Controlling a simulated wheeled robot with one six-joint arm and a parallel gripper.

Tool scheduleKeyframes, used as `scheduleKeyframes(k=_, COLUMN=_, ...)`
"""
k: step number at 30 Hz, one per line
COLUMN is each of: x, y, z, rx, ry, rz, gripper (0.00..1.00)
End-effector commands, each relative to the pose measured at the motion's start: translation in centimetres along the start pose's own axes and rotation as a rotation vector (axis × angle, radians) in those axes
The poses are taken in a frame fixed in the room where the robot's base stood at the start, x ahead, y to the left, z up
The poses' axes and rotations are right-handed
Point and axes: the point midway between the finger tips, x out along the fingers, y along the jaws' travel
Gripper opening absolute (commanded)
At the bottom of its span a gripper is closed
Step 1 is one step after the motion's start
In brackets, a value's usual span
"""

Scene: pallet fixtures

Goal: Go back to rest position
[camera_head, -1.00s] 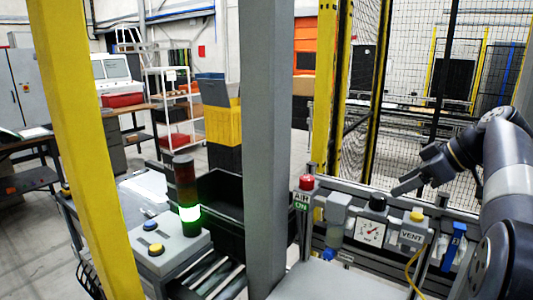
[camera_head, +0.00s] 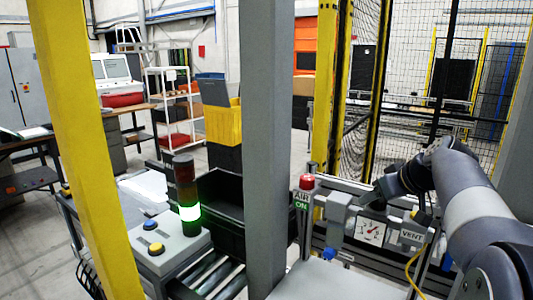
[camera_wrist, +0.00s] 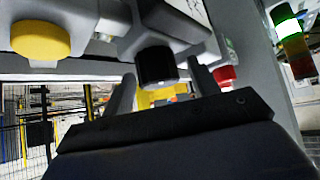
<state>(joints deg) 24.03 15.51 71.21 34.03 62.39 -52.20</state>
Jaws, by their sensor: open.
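My gripper (camera_wrist: 162,72) is open, with one finger on each side of a black knob (camera_wrist: 155,66) in the wrist view. I cannot tell whether the fingers touch the knob. In the head view my gripper (camera_head: 386,187) is over the top of the gauge panel, and the knob is hidden there. The white gauge (camera_head: 371,231) shows just below it. My arm reaches in from the right edge. No marker of a rest position shows.
A red button (camera_head: 306,182) over the AIR ON label stands left of my gripper. The VENT unit (camera_head: 412,236) is to the right, with its yellow button (camera_wrist: 40,40) in the wrist view. A grey post (camera_head: 268,130) and signal tower (camera_head: 186,190) stand further left.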

Motion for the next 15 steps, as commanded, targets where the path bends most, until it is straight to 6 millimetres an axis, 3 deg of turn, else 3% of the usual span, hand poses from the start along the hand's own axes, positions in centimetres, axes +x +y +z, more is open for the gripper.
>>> scheduleKeyframes(k=15, x=-0.09, y=-0.11, z=-0.12, rx=0.217, ry=-0.001, rz=0.218, gripper=0.57)
